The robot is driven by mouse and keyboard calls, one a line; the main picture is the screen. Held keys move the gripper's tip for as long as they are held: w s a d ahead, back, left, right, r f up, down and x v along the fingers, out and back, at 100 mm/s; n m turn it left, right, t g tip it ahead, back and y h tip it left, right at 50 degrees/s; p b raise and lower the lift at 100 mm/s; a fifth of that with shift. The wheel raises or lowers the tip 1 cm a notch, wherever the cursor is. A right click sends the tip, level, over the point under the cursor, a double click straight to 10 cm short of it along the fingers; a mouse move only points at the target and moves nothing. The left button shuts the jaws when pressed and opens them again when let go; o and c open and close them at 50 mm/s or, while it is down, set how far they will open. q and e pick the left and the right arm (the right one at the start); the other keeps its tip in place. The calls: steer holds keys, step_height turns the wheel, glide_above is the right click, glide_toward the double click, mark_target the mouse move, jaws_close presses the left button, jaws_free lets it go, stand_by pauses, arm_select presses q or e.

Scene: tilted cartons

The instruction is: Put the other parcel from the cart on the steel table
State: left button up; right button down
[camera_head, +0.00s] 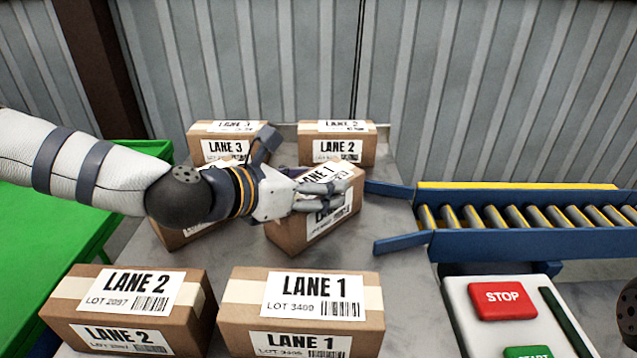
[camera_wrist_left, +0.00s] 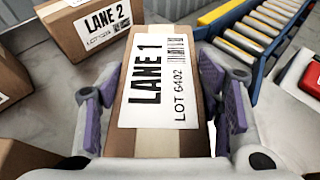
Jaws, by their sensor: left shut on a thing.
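My left gripper (camera_head: 322,192) is shut on a brown LANE 1 parcel (camera_head: 290,237), its fingers on two opposite sides. In the left wrist view the gripper (camera_wrist_left: 165,105) straddles this parcel (camera_wrist_left: 160,145), labelled LOT 6402. The parcel sits turned at an angle over the middle of the grey steel table (camera_head: 395,265); I cannot tell whether its base touches the top. A green flat surface (camera_head: 40,235), perhaps the cart, lies at the left, with no parcel on its visible part. My right gripper is not in view.
LANE 3 (camera_head: 205,148) and LANE 2 (camera_head: 355,149) cartons stand at the back. Another carton (camera_head: 178,238) is half hidden under my left arm. LANE 2 (camera_head: 65,312) and LANE 1 (camera_head: 235,318) cartons stand in front. A roller conveyor (camera_head: 520,240) and a button panel (camera_head: 465,315) are at the right.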

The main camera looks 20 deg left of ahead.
arm_select(q)
steer(key=o, duration=1.6)
steer(key=shift+w, duration=0.25)
steer(key=shift+o, duration=0.2)
steer(key=shift+s+r, duration=0.1)
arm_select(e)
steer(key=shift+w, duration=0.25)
arm_select(q)
steer(key=shift+r, duration=0.1)
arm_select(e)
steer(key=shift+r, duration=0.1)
arm_select(q)
steer(key=p+v, duration=0.3)
steer(key=v, duration=0.8)
steer(key=shift+s+a+p, duration=0.2)
steer(key=shift+s+p, duration=0.1)
steer(key=shift+p, duration=0.1)
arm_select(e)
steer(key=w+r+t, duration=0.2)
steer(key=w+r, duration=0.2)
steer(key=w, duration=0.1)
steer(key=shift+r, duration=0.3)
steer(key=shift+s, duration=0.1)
